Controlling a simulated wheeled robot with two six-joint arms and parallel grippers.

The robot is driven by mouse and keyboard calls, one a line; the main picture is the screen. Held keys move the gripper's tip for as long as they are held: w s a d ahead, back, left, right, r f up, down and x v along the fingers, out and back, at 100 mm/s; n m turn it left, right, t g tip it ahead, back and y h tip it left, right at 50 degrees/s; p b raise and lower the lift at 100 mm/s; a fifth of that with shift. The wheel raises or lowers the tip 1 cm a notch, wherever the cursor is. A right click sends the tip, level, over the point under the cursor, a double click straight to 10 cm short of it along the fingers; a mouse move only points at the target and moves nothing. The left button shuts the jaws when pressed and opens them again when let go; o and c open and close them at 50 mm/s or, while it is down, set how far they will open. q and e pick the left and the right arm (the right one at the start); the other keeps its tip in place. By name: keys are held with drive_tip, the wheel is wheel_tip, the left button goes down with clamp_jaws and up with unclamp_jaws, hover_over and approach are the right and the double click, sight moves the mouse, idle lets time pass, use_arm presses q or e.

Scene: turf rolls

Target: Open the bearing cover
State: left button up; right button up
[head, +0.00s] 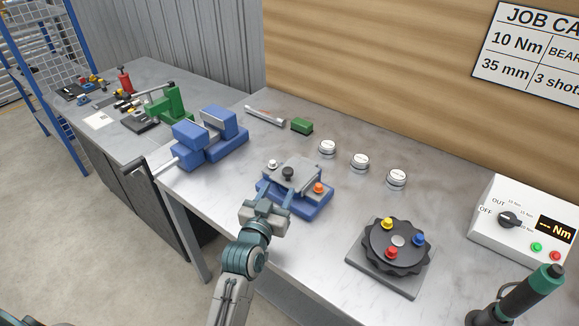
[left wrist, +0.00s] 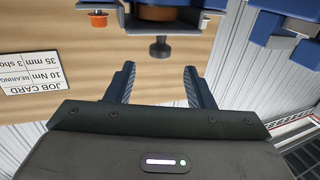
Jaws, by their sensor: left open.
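My right gripper is out of view.
A blue vise (head: 215,140) stands left of the housing. Several white-topped round pieces (head: 359,162) and a green block (head: 302,125) lie behind. A black disc with coloured knobs (head: 397,248) is to the right, near a torque control box (head: 525,225) and a dark upright tool (head: 515,300).

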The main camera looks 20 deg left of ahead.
sight(286, 176)
use_arm(q)
drive_tip(key=w+p, duration=0.1)
drive_tip(key=w, duration=0.4)
drive_tip(key=shift+d+r+p, duration=0.1)
drive_tip(key=shift+r+p, duration=0.1)
drive_tip(key=shift+p, duration=0.15)
drive_tip(key=w, duration=0.3)
drive_tip(key=shift+w+f+p, duration=0.15)
drive_tip(key=shift+w+p, duration=0.05)
drive_tip(key=shift+p, duration=0.2)
clamp_jaws()
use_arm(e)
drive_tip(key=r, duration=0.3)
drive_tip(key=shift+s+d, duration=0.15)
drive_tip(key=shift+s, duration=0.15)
